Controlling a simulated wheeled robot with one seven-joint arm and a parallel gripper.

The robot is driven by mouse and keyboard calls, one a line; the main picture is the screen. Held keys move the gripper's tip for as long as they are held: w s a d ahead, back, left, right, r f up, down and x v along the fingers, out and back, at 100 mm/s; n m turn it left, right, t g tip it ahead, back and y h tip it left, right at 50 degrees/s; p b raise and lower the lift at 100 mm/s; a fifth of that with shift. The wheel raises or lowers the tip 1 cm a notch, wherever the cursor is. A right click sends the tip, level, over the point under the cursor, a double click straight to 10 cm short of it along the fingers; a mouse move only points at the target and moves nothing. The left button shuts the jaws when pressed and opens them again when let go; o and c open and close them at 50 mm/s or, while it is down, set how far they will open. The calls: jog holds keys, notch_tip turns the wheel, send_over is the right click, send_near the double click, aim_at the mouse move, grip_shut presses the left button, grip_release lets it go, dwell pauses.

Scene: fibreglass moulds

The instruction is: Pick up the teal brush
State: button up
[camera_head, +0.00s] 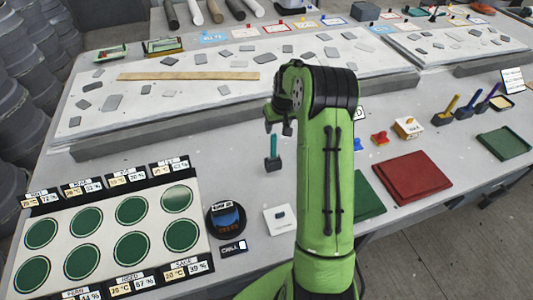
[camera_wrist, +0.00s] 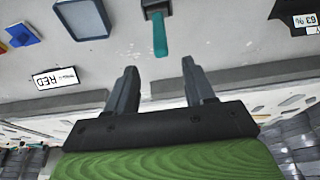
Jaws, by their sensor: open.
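The teal brush (camera_head: 274,146) stands upright, handle up, in a dark block holder (camera_head: 272,164) on the grey table. In the wrist view the teal handle (camera_wrist: 160,38) points toward my gripper, with the dark holder (camera_wrist: 154,6) at the top edge. My gripper (camera_head: 278,128) is just above and behind the brush in the head view. In the wrist view my gripper (camera_wrist: 159,66) is open and empty, its two fingers spread to either side of the line of the handle. The handle end looks short of the fingertips; contact cannot be seen.
A panel with green discs (camera_head: 105,240) lies at the left, beside a round dark scale (camera_head: 226,219). A raised board with grey chips (camera_head: 220,70) stands behind. Red slabs (camera_head: 412,176) and yellow, blue and purple brushes (camera_head: 446,110) in holders are at the right.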

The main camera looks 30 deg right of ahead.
aim_at(273, 141)
jog(key=x, duration=0.5)
jog(key=shift+w+f, duration=0.3)
jog(key=x, duration=0.2)
jog(key=p+x, duration=0.1)
jog(key=x, duration=0.2)
jog(key=shift+s+a, duration=0.1)
jog(key=shift+s, duration=0.15)
jog(key=shift+w+f, duration=0.15)
jog(key=shift+f, duration=0.2)
jog(key=shift+c, duration=1.1)
grip_shut()
jog(key=shift+r, duration=0.1)
